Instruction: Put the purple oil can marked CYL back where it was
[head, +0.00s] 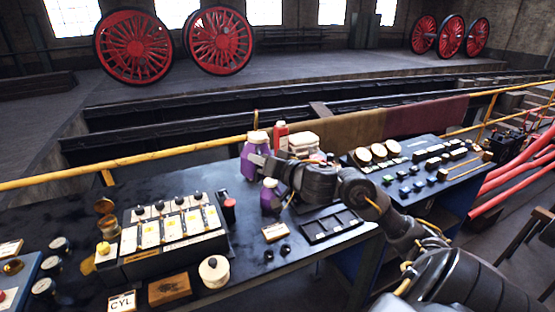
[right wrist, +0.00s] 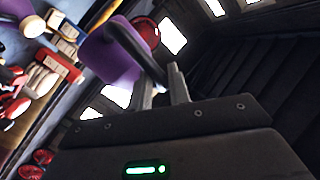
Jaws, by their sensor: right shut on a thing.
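In the head view a purple oil can (head: 250,150) with a pale top is at the tip of my right gripper (head: 259,161), over the back of the dark bench. In the right wrist view my right gripper (right wrist: 163,82) is shut on the dark handle of the purple can (right wrist: 112,62). No marking on this can is readable. A second purple container (head: 269,199) stands on the bench just below the gripper in the head view. A card reading CYL (head: 122,302) stands at the bench's front left. My left gripper is not in view.
A red bottle (head: 281,136) and a pale-topped container (head: 303,141) are close behind my right gripper. A dark compartment tray (head: 331,225), a box of labelled switches (head: 172,235) and a white round pot (head: 214,271) crowd the bench. A yellow rail (head: 150,160) runs behind.

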